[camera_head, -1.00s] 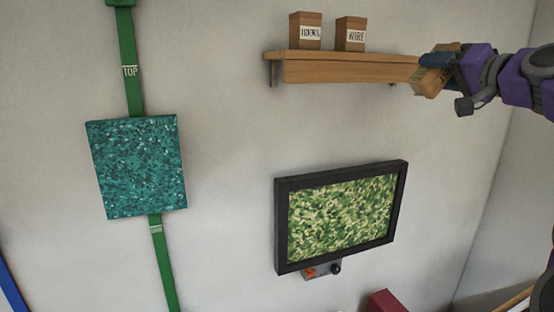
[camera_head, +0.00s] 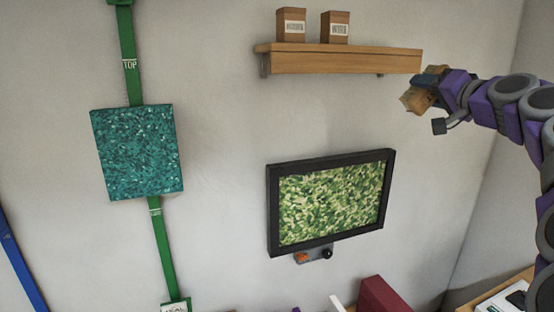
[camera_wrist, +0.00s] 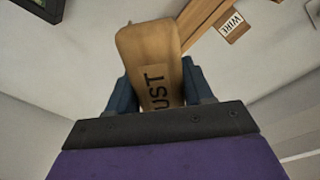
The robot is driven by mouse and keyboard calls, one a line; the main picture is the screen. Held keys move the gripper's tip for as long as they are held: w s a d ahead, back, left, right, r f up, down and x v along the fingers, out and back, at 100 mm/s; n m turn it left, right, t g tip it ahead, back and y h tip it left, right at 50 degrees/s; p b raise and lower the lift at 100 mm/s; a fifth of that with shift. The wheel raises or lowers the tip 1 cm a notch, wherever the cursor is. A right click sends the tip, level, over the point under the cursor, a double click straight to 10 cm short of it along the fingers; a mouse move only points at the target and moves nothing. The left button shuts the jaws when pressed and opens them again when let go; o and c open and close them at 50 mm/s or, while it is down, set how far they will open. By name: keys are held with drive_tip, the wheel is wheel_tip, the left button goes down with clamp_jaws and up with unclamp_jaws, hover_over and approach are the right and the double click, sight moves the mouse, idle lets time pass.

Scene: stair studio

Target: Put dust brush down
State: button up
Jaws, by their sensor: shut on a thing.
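The dust brush (camera_wrist: 150,55) has a tan wooden body with dark letters reading "UST" in the wrist view. My gripper (camera_wrist: 155,92) is shut on it, with a blue finger on each side. In the head view the brush (camera_head: 417,100) points down and to the left, and my gripper (camera_head: 432,82) is at its upper end. Part of the brush is hidden by the fingers.
The wall shelf (camera_head: 340,60) carries two labelled boxes (camera_head: 291,25) and (camera_head: 335,27) at its left; its right part is bare. Below hangs a black-framed green picture (camera_head: 332,203). A teal panel (camera_head: 137,152) hangs left. A dark red object (camera_head: 382,296) and a table (camera_head: 508,286) are low right.

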drive_tip(key=w+a+f+m+h+b, duration=0.15)
drive_tip(key=w+f, duration=0.25)
drive_tip(key=f, duration=0.6)
drive_tip(key=w+a+f+m+h+b, duration=0.1)
drive_tip(key=w+f+h+b, duration=0.2)
drive_tip(key=f, duration=0.7)
drive_tip(key=w+a+f+m+h+b, duration=0.1)
drive_tip(key=w+f+m+h, duration=0.3)
drive_tip(key=f, duration=0.6)
drive_tip(key=s+a+f+n+y+b, duration=0.3)
drive_tip(key=a+f+n+y+b, duration=0.15)
drive_tip(key=a+f, duration=1.4)
drive_tip(key=s+d+f, duration=0.1)
drive_tip(key=s+f, duration=0.3)
drive_tip(key=f, duration=0.4)
drive_tip(key=s+f, duration=0.3)
drive_tip(key=f, duration=0.5)
drive_tip(key=shift+s+d+f+m+t, duration=0.3)
drive_tip(key=shift+s+d+f+m, duration=0.1)
